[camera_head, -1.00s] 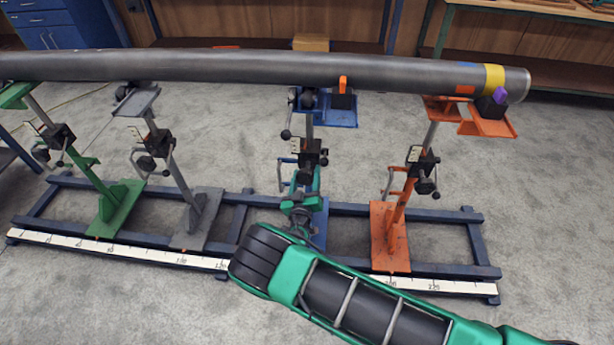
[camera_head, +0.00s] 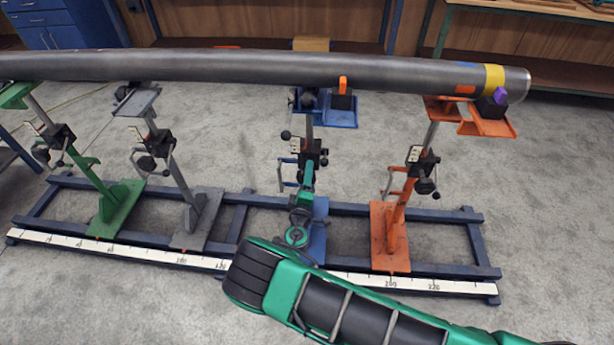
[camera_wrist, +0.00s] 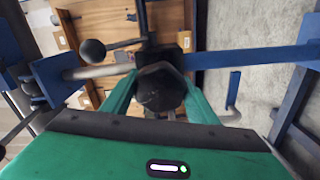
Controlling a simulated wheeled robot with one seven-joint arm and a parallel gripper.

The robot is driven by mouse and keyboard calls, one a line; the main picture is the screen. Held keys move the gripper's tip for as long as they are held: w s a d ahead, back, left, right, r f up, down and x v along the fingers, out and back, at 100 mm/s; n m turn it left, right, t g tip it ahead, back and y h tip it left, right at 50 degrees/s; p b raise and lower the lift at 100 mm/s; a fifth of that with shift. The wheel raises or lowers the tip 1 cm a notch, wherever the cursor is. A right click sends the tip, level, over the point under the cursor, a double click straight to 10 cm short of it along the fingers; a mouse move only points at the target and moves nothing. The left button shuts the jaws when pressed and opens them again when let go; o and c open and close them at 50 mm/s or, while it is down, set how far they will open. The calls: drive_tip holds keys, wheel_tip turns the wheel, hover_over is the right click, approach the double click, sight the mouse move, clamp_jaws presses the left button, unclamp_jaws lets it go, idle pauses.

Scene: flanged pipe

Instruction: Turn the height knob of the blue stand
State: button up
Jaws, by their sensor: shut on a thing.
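The blue stand (camera_head: 318,240) is the third from the left in the head view, with its base on the dark rail frame and its post rising towards the pipe. Its black height knob (camera_wrist: 161,87) fills the middle of the wrist view, a faceted dark knob between green fingers. My gripper (camera_head: 309,168) reaches up to the stand's black clamp block (camera_head: 310,150) from below. In the wrist view my gripper (camera_wrist: 160,98) is shut on the knob, one finger on each side. A ball-ended lever (camera_wrist: 95,50) is beside it.
A long grey pipe (camera_head: 230,67) lies above the stands. An orange stand (camera_head: 391,235) is to the right; grey (camera_head: 198,215) and green (camera_head: 116,205) stands are to the left. A white scale (camera_head: 130,252) runs along the front rail.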

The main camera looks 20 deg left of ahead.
drive_tip(key=n, duration=0.4)
drive_tip(key=shift+s+a+f+n, duration=0.15)
drive_tip(key=shift+s+f+n, duration=0.05)
drive_tip(key=shift+n, duration=0.1)
drive_tip(key=shift+f+n, duration=0.1)
drive_tip(key=shift+n, duration=2.2)
drive_tip(key=shift+f, duration=0.1)
drive_tip(key=o, duration=1)
drive_tip(key=shift+o, duration=0.2)
drive_tip(key=shift+w+r, duration=0.1)
drive_tip(key=shift+r, duration=0.1)
drive_tip(key=v, duration=1)
drive_tip(key=shift+s+d, duration=0.25)
drive_tip(key=shift+s, duration=0.1)
drive_tip(key=shift+f, duration=0.1)
